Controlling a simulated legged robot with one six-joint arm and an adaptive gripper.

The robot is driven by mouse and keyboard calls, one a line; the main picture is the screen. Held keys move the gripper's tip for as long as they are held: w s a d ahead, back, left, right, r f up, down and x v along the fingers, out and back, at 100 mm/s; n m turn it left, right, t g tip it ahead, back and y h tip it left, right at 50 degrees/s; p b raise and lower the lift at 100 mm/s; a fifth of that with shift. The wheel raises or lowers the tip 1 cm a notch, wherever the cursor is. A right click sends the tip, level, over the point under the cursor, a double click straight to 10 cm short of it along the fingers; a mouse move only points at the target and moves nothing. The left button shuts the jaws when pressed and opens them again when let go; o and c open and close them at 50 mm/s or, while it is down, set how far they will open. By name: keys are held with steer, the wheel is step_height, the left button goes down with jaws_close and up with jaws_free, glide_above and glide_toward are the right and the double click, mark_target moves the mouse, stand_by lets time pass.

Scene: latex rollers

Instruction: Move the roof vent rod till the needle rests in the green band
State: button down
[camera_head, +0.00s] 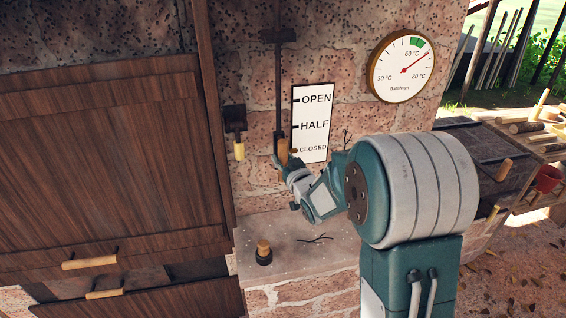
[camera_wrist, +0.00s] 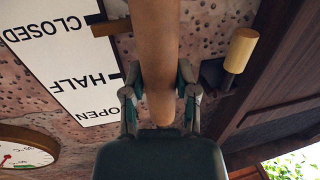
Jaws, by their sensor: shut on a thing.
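The roof vent rod (camera_head: 278,85) is a dark vertical bar on the brick wall with a wooden handle (camera_head: 283,147) at its lower end. The handle is level with CLOSED on the white sign (camera_head: 312,112), which reads OPEN, HALF, CLOSED downward. My gripper (camera_head: 284,161) is shut on the handle; in the wrist view its fingers sit on both sides of the wooden handle (camera_wrist: 156,45). The round gauge (camera_head: 381,82) has a green band (camera_head: 417,42) just right of 60 °C. Its red needle (camera_head: 415,63) points right of the band, between it and 80 °C.
Left of the rod, a small wooden-handled lever (camera_head: 239,149) hangs on the wall, near the dark wooden cabinet (camera_head: 110,160). A dark object with a wooden knob (camera_head: 263,248) and a twig (camera_head: 316,239) lie on the ledge (camera_head: 285,225) below. Logs (camera_head: 530,127) lie at right.

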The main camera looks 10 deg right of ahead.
mark_target(285, 145)
step_height(285, 145, up, 6)
steer(key=shift+f, duration=0.25)
steer(key=shift+c, duration=1.8)
jaws_free()
steer(key=shift+f, duration=0.1)
steer(key=s+d, duration=0.2)
steer(key=s, duration=0.9)
steer(key=shift+s, duration=0.3)
steer(key=shift+d, duration=0.1)
